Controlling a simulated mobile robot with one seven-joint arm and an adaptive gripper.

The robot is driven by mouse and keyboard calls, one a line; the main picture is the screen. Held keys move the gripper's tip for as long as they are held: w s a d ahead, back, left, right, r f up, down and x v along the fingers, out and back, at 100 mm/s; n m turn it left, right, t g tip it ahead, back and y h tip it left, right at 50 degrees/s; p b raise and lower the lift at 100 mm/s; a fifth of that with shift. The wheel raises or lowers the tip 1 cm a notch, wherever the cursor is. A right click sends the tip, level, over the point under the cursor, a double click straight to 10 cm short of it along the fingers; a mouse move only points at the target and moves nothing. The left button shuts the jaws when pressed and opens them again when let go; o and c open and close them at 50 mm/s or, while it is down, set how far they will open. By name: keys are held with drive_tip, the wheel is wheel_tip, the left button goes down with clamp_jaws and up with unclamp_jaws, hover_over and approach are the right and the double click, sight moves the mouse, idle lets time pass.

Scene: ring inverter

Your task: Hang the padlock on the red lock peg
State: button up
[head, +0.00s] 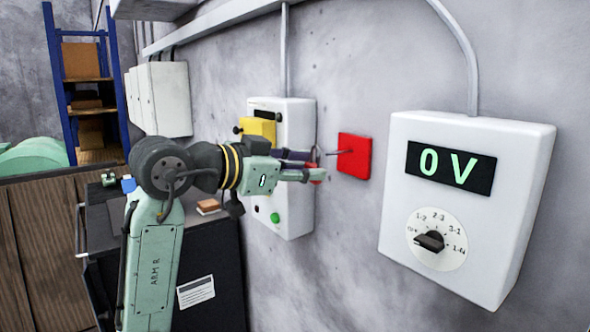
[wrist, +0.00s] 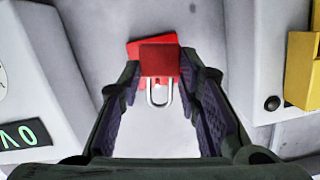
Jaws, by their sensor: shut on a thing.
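A red padlock (wrist: 160,60) with a pale metal shackle (wrist: 160,92) is held between the two dark finger pads of my gripper (wrist: 160,72). In the head view the padlock body (head: 317,175) shows only in part at the fingertips of my gripper (head: 310,168), with the shackle standing above it. A square red plate (head: 354,156) on the wall bears a thin peg (head: 334,153) pointing left, towards the shackle. The peg's end is close to the shackle; I cannot tell whether it passes through. In the wrist view the red plate (wrist: 136,47) is partly hidden behind the padlock.
A white box with a 0 V display and a dial (head: 468,200) is on the wall to the right. A white box (head: 293,215) with a yellow part (head: 258,130) and a green button is behind my gripper. A black cabinet (head: 215,265) stands below.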

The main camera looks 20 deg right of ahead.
drive_tip(key=shift+x, duration=1.25)
drive_tip(key=shift+w+d+f, duration=0.1)
drive_tip(key=shift+d, duration=0.5)
drive_tip(key=o, duration=1.3)
drive_tip(key=shift+f, duration=0.1)
drive_tip(key=shift+a, duration=0.1)
